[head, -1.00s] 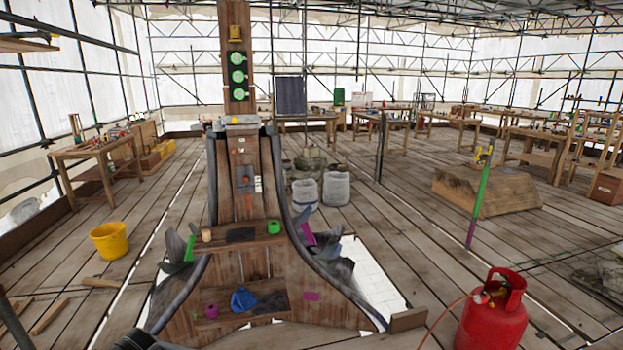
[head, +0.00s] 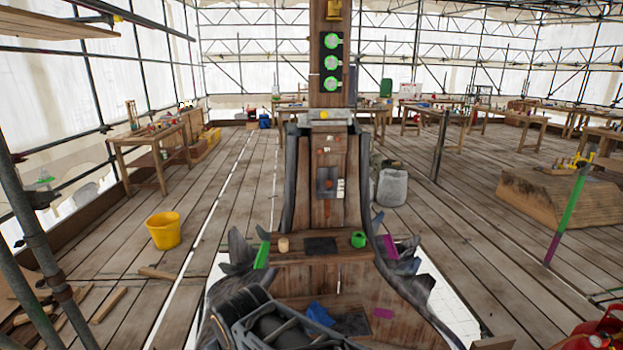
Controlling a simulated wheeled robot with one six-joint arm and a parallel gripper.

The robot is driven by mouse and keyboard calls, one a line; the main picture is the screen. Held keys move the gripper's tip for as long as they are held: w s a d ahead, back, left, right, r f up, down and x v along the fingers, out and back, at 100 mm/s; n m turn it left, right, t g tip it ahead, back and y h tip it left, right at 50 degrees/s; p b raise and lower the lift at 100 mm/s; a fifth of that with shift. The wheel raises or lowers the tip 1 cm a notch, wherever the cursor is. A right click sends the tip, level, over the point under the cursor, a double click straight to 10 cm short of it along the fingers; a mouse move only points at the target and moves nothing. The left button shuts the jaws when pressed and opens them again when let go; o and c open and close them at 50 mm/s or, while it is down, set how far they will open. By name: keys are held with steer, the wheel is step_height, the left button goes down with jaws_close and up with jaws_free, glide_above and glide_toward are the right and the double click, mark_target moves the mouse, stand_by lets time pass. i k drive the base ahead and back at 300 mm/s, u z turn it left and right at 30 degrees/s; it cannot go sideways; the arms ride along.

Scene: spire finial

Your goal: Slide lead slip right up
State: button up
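The wooden spire (head: 328,185) stands in the middle of the head view, with dark grey lead strips curving down both sides. At its right foot, torn grey lead (head: 418,283) flares out, with a magenta piece (head: 389,248) beside the right strip. A green piece (head: 262,254) leans at the left side. I cannot tell which piece is the right lead slip. A dark part of my arm rises at the bottom, in front of the spire's lower left. My gripper's fingertips do not show.
A ledge (head: 285,259) on the spire bears a tan cup (head: 283,244) and a green roll (head: 358,239). A blue cloth (head: 320,313) lies lower down. A yellow bucket (head: 163,230) stands left; a red gas bottle (head: 602,330) is at lower right. Scaffold poles edge the left.

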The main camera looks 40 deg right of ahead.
mark_target(327, 177)
steer(key=z, duration=0.15)
steer(key=i, duration=0.35)
steer(key=z, duration=0.85)
steer(key=i, duration=0.95)
